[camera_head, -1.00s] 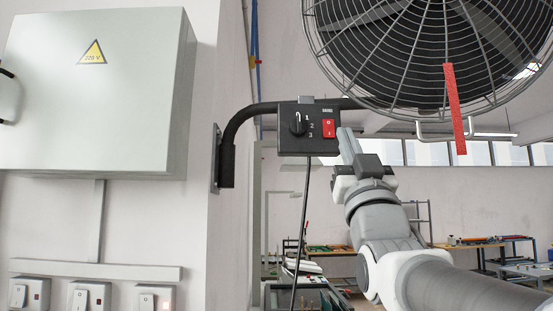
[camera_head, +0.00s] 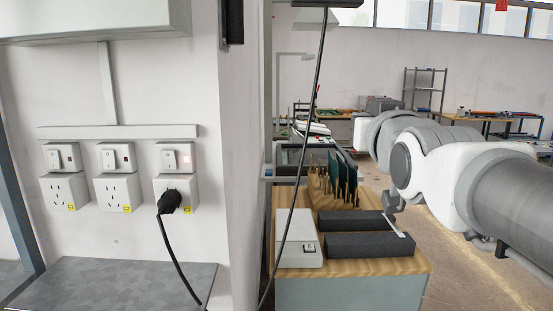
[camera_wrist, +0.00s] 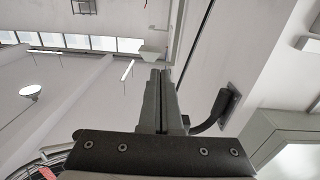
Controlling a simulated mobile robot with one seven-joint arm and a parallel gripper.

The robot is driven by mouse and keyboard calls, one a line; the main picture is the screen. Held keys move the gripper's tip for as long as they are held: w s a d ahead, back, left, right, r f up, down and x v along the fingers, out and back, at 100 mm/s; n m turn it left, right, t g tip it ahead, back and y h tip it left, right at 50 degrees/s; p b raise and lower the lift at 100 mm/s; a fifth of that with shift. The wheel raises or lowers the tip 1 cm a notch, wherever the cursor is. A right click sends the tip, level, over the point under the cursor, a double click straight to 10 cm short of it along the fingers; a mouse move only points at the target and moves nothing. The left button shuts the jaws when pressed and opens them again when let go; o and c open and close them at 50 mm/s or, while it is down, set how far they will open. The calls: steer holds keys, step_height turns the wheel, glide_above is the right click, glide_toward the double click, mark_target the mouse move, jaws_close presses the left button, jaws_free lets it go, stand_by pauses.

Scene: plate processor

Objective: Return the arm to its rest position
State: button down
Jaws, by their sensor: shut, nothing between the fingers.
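My gripper (camera_wrist: 163,88) shows in the wrist view with its two grey fingers side by side, shut and empty, against the wall and ceiling. In the head view my arm comes in from the right edge, with its white and grey joints right of the wooden workbench. The gripper's fingers cannot be made out there. In the wrist view the black curved bracket (camera_wrist: 222,107) shows just right of the fingers. Part of the fan cage (camera_wrist: 57,158) with a red strip shows at the lower left.
A wooden workbench (camera_head: 405,263) carries a white box (camera_head: 300,240), dark blocks (camera_head: 370,245) and upright green boards (camera_head: 343,175). Wall sockets (camera_head: 118,190) are at the left, one with a black plug (camera_head: 169,201). A black cable (camera_head: 300,160) hangs down. Floor is open at the right.

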steer(key=s+f+g+p, duration=0.1)
steer(key=s+f+g, duration=0.5)
steer(key=s+f, duration=0.4)
steer(key=s+f+g+p, duration=0.2)
steer(key=s+f+g, duration=0.4)
steer(key=s+f, duration=0.4)
step_height(320, 180, down, 4)
steer(key=shift+f, duration=0.25)
steer(key=shift+a, duration=0.15)
